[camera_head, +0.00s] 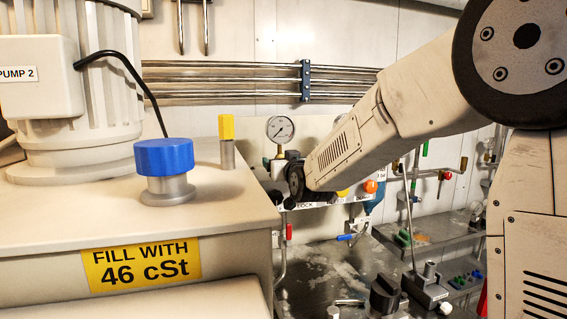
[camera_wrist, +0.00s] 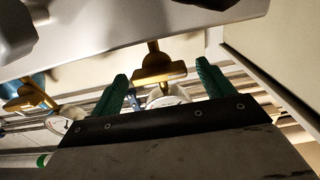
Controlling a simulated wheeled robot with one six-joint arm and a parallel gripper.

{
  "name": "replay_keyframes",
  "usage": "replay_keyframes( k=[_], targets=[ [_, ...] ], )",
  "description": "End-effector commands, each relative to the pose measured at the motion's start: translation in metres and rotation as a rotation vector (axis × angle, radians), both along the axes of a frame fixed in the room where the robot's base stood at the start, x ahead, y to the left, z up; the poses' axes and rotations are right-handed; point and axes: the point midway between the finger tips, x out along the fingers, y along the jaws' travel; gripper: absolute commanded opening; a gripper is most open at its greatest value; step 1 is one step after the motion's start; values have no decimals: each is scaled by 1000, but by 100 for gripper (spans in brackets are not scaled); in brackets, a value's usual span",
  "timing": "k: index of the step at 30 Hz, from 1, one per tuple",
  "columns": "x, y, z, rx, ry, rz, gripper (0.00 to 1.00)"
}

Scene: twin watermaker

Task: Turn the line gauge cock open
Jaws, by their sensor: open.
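The line gauge cock (camera_wrist: 158,68) is a brass body with a cross piece. In the wrist view it shows between the two green fingertips of my gripper (camera_wrist: 162,72). The fingers are apart, with a gap on each side of the brass. A round gauge (camera_wrist: 165,97) sits behind it, partly hidden by my gripper. In the head view a white-faced gauge (camera_head: 281,129) stands on a brass fitting at the end of my arm. My wrist covers much of the area below it, and the fingers are hard to make out there.
A second brass fitting (camera_wrist: 28,97) and gauge (camera_wrist: 60,125) are at the left in the wrist view. In the head view, a tank with a blue cap (camera_head: 164,157) and yellow-topped post (camera_head: 227,135) stands left of my wrist. Horizontal pipes (camera_head: 220,82) run along the wall.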

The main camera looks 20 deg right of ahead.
Motion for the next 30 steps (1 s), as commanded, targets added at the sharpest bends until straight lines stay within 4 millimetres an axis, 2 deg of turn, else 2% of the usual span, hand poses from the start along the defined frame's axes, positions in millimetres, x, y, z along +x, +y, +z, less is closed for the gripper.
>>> replay_keyframes(
  k=[3,4,6,9,20,30],
  targets=[
    [0,-1,0,0,0,-1,80],
    [0,-1,0,0,0,-1,77],
    [0,-1,0,0,0,-1,58],
    [0,-1,0,0,0,-1,35],
    [0,-1,0,43,0,-1,35],
    [-1,-2,0,271,0,-2,35]
  ],
)
